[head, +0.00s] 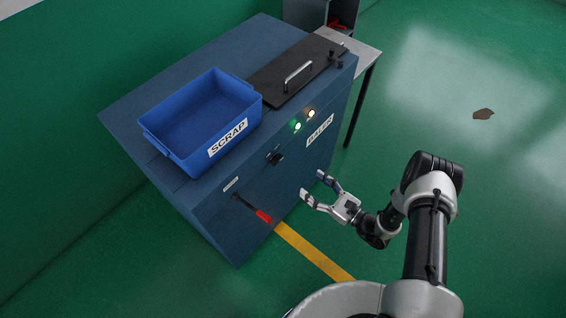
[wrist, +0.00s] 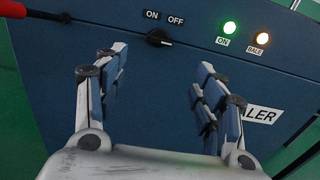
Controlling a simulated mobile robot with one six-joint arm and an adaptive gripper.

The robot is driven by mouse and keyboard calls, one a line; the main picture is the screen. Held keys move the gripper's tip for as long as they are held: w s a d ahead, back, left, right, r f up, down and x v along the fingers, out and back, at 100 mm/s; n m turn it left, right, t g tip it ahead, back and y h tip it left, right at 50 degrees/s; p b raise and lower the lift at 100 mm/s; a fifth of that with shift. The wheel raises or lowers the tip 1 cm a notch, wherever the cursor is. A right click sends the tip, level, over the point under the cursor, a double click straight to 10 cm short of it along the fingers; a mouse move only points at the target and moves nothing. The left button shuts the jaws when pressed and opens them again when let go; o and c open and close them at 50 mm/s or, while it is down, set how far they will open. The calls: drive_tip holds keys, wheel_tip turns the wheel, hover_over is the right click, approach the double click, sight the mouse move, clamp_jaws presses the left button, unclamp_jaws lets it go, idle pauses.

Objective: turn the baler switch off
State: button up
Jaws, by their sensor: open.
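The baler (head: 215,215) is a dark blue cabinet with a black rotary switch (head: 275,157) on its front. In the wrist view the switch (wrist: 159,38) sits under ON and OFF labels, ON at left and OFF at right. I cannot tell surely which label its knob points to. The green lamp (wrist: 229,28) labelled ON is lit. My gripper (head: 313,185) is open and empty in front of the panel, facing it. In the wrist view the fingers of my gripper (wrist: 162,65) are spread below the switch, apart from it.
An amber lamp (wrist: 262,39) labelled BALE is lit. A red-handled lever (head: 263,216) sticks out at the panel's lower left. A blue SCRAP bin (head: 215,149) and a black lid with a handle (head: 297,76) are on top. Green floor is open at right.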

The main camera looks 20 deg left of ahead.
sight(276, 160)
drive_tip(key=b+x, duration=0.2)
drive_tip(key=x, duration=1.2)
drive_tip(key=shift+a, duration=0.35)
drive_tip(key=shift+w, duration=0.1)
drive_tip(key=shift+c, duration=0.3)
drive_tip(key=c, duration=1)
drive_tip(key=shift+n, duration=0.4)
drive_tip(key=n+b, duration=0.4)
drive_tip(key=n, duration=0.7)
drive_tip(key=shift+n, duration=0.3)
